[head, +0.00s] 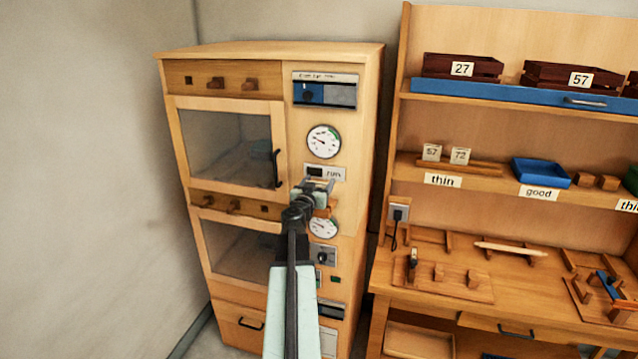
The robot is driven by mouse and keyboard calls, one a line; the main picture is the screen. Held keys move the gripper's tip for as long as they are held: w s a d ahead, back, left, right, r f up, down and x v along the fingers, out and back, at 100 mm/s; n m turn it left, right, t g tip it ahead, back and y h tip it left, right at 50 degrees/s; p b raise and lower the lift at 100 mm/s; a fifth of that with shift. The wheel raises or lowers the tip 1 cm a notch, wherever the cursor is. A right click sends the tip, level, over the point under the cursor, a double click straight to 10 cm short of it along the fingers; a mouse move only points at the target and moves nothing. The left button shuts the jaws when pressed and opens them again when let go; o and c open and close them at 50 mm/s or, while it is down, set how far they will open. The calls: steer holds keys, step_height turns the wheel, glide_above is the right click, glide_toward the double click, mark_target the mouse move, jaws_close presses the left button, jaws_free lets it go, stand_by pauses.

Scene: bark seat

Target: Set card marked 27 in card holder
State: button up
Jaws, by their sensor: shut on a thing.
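My gripper (318,186) is in front of the tall wooden cabinet, between its two round dials. It is shut on a small, thin, pale thing that looks like a card. The thing is mostly hidden by the fingers, and I cannot read a number on it. A small wooden ledge (321,210) on the cabinet front, which may be the card holder, shows just below the gripper. I cannot tell whether the held thing touches it. A "27" label (462,69) is on a dark crate on the top shelf.
The cabinet (270,52) has glass doors, handles and wooden pegs that stick out. A label plate reading "run" (334,173) is just above the gripper. Cards 57 (431,152) and 72 (460,156) stand in a shelf rack at right. A workbench (450,290) is below.

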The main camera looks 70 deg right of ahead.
steer(key=shift+f+b, duration=1)
steer(key=shift+f, duration=0.2)
steer(key=o, duration=1.4)
steer(key=shift+a, duration=0.1)
steer(key=a, duration=0.7)
steer(key=shift+s+a, duration=0.25)
steer(key=shift+a, duration=0.1)
